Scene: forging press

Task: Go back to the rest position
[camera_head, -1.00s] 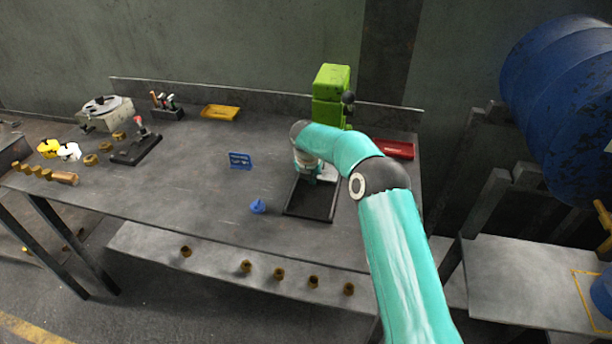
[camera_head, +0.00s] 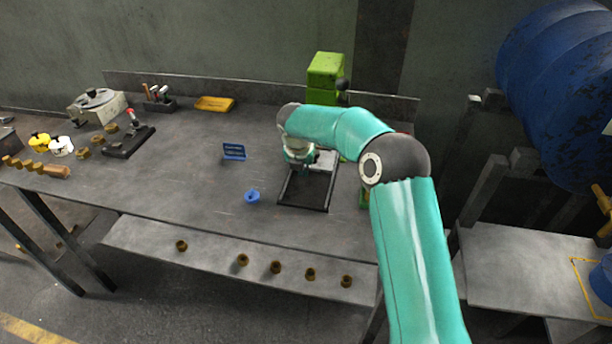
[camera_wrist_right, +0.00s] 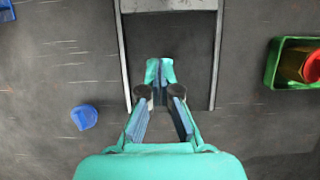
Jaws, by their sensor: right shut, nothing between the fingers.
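My right gripper (camera_head: 300,158) hangs above the black tray (camera_head: 303,208) on the workbench, partly hidden by its own wrist. In the right wrist view its fingertips (camera_wrist_right: 160,72) are together, with nothing between them. They are over the dark, light-edged tray (camera_wrist_right: 218,65). My right arm reaches in from the lower right and covers part of the bench. My left gripper is in neither view.
A green machine (camera_head: 326,70) stands behind the tray. A small blue piece (camera_head: 252,196) and a blue sign (camera_head: 234,152) are left of it. A green bin (camera_wrist_right: 272,68) holds a red object. The bench's (camera_head: 150,190) middle-left is clear.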

